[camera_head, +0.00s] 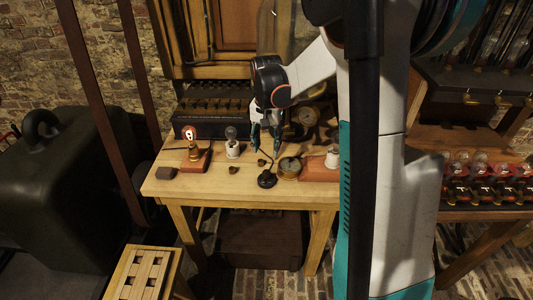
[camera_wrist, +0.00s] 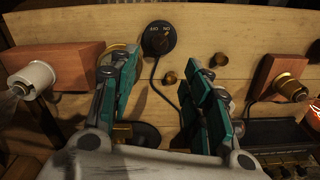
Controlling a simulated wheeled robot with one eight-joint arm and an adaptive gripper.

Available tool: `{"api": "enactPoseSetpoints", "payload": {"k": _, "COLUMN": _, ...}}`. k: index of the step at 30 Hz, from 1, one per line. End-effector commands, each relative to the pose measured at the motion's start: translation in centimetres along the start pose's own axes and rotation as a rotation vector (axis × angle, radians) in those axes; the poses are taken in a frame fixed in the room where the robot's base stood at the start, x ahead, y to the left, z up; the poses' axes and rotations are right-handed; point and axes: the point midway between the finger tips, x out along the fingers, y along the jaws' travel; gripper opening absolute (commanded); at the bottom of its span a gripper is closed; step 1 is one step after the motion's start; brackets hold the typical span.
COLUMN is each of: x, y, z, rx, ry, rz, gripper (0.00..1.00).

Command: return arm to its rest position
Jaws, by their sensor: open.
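My gripper (camera_head: 265,146) hangs fingers-down over the middle of the wooden workbench (camera_head: 215,187). In the wrist view my gripper (camera_wrist: 160,72) is open, with its teal fingers apart and nothing held between them. Past the fingertips a round black switch (camera_wrist: 159,38) lies on the bench with a dark cord; it also shows in the head view (camera_head: 267,180). Two small brass pieces (camera_wrist: 170,77) lie near the switch. My arm reaches in from the right and bends down to the bench.
A lit bulb (camera_head: 190,133) stands on a reddish block at left, beside a white socket with a bulb (camera_head: 232,147). A dark battery rack (camera_head: 215,118) lines the back.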

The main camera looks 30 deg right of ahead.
Motion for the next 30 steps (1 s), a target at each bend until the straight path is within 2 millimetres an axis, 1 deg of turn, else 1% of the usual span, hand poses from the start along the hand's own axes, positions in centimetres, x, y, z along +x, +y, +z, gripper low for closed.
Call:
{"api": "enactPoseSetpoints", "payload": {"k": 4, "x": -0.6, "y": 0.0, "z": 0.0, "rx": 0.0, "ry": 0.0, "rz": 0.0, "gripper": 0.44}}
{"api": "enactPoseSetpoints", "payload": {"k": 18, "x": -0.6, "y": 0.0, "z": 0.0, "rx": 0.0, "ry": 0.0, "rz": 0.0, "gripper": 0.44}}
{"api": "enactPoseSetpoints", "payload": {"k": 21, "x": -0.9, "y": -0.1, "z": 0.3, "rx": -0.008, "ry": 0.003, "rz": -0.002, "gripper": 0.44}}
{"api": "enactPoseSetpoints", "payload": {"k": 23, "x": -1.5, "y": -0.2, "z": 0.9, "rx": -0.024, "ry": 0.009, "rz": -0.005, "gripper": 0.44}}
{"api": "enactPoseSetpoints", "payload": {"k": 26, "x": -3.3, "y": -0.6, "z": 2.7, "rx": -0.074, "ry": 0.027, "rz": -0.016, "gripper": 0.44}}
{"api": "enactPoseSetpoints", "payload": {"k": 30, "x": -6.5, "y": -1.0, "z": 6.3, "rx": -0.177, "ry": 0.067, "rz": -0.039, "gripper": 0.44}}
